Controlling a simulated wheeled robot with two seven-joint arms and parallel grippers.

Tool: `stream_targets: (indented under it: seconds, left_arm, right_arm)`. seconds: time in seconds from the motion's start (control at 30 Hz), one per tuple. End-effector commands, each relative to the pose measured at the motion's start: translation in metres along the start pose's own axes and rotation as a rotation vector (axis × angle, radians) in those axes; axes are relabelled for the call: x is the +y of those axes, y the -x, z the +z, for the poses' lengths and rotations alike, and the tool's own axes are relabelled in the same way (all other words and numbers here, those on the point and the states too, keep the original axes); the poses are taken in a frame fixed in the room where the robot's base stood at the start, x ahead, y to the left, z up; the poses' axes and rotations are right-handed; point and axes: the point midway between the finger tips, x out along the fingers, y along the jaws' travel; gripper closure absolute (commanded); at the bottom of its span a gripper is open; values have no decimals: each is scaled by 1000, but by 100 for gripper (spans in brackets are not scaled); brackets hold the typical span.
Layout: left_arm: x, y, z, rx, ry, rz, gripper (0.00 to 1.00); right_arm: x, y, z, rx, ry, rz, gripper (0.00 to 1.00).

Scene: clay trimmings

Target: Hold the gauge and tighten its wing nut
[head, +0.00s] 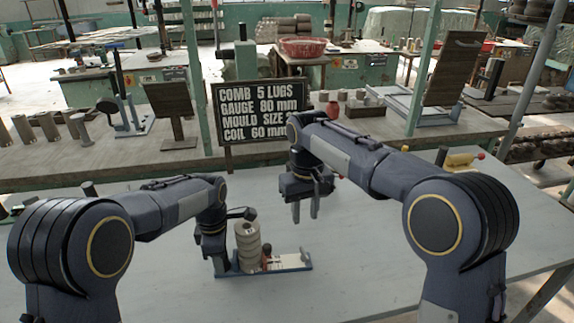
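A low device with a blue base and a pale plate (290,262), which looks like the gauge, lies on the grey table. A stack of beige rings (247,240) stands upright at its left part, with a small reddish-brown piece (266,253) beside it. I cannot make out the wing nut. My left gripper (221,264) points down at the device's left end, beside the stack; its fingers are partly hidden and I cannot tell whether they grip the base. My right gripper (306,214) hangs above and behind the device, fingers down, apart and empty.
A black sign (262,108) with white lettering stands behind the table, reading in part "GAUGE 80 mm". A rear bench (100,160) holds cylinders, stands and a wooden board. A yellow object (460,160) lies at the far right. The table (350,280) right of the device is clear.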

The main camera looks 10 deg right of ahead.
Motion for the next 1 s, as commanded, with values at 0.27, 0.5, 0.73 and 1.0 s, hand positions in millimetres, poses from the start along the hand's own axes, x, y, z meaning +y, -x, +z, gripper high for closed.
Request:
stream_targets:
  seconds: [0.27, 0.5, 0.73, 1.0]
  left_arm:
    - [0, 0, 0, 0, 0, 0, 45]
    - [1, 12, 0, 0, 0, 2, 45]
    - [1, 58, 0, -1, 0, 5, 45]
    - [1, 107, 0, -1, 0, 4, 45]
  right_arm:
    - [0, 0, 0, 0, 0, 0, 70]
    - [0, 0, 0, 0, 0, 0, 70]
    - [0, 0, 0, 0, 0, 0, 70]
    - [0, 0, 0, 0, 0, 0, 70]
